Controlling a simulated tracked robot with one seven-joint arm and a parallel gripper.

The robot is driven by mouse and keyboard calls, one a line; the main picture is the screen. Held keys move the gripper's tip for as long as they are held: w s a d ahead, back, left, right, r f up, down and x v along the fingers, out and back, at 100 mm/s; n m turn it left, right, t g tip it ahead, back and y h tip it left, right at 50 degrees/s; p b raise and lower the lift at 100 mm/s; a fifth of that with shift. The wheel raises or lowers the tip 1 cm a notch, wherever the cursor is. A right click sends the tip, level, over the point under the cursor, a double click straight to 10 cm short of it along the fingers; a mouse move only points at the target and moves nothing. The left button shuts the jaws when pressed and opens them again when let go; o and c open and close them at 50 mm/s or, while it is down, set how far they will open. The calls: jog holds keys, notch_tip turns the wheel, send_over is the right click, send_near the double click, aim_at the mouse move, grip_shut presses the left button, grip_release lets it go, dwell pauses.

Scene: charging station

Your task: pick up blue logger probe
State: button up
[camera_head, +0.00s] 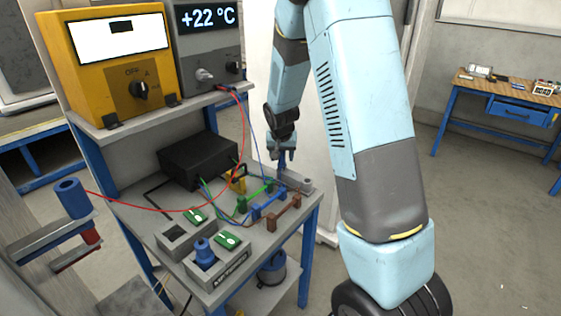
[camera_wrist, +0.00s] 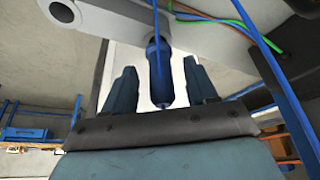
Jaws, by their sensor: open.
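The blue logger probe (camera_wrist: 159,72) is a dark blue cylinder with a narrow tip and a blue cable in the wrist view. It sits at the rounded grey holder (camera_wrist: 108,18), which also shows at the bench's far right corner in the head view (camera_head: 296,183). My gripper (camera_wrist: 158,84) is open, with one finger on each side of the probe and a visible gap to each. In the head view my gripper (camera_head: 283,160) is just above the holder. There the probe is hard to tell from the fingers.
The bench holds a black box (camera_head: 198,160), green, blue and brown handles, and two grey sockets at the front. A blue plug (camera_head: 204,250) stands in one. A red cable (camera_head: 165,211) loops across. A yellow meter (camera_head: 121,62) stands on the shelf above.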

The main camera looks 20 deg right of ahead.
jog(key=shift+x, duration=1.3)
grip_shut()
jog(key=shift+r, duration=0.1)
